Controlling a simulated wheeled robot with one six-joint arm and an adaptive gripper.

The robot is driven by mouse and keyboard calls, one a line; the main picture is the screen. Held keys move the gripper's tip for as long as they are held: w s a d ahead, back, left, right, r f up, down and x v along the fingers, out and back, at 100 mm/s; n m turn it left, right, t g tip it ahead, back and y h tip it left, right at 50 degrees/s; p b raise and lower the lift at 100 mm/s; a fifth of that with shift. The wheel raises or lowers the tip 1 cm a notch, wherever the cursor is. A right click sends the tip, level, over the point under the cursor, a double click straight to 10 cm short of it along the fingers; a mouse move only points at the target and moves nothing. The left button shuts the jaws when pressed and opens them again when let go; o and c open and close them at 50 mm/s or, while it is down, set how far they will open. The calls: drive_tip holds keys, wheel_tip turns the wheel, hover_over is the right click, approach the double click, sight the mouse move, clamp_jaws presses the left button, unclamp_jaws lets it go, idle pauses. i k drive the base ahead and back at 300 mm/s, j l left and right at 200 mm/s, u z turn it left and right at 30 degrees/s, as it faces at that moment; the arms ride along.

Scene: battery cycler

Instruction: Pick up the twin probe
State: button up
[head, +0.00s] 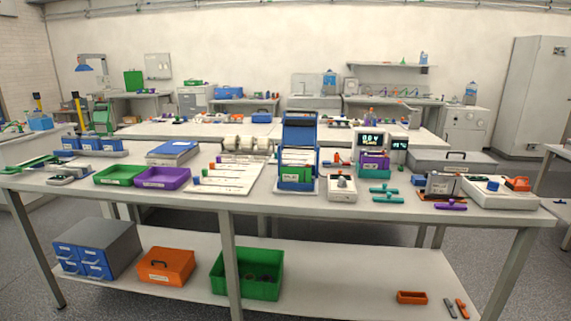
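I cannot tell for certain which thing is the twin probe. Two slim teal pieces, an upper one (384,188) and a lower one (388,199), lie apart on the near workbench, right of its middle. A similar purple piece (451,204) lies near the front edge further right. At this size I cannot make out tips or leads on them. My gripper is not in view, and nothing is seen touching these pieces.
The workbench (285,207) is crowded. A blue upright fixture (299,135) stands mid-bench, with a small white device (342,188) beside it. Green (119,176) and purple trays (162,178) stand left. A grey case (452,161) lies at the back right.

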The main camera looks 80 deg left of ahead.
sight(337, 162)
drive_tip(key=u, duration=2.45)
drive_tip(key=i+l, duration=0.1)
drive_tip(key=i, duration=2.25)
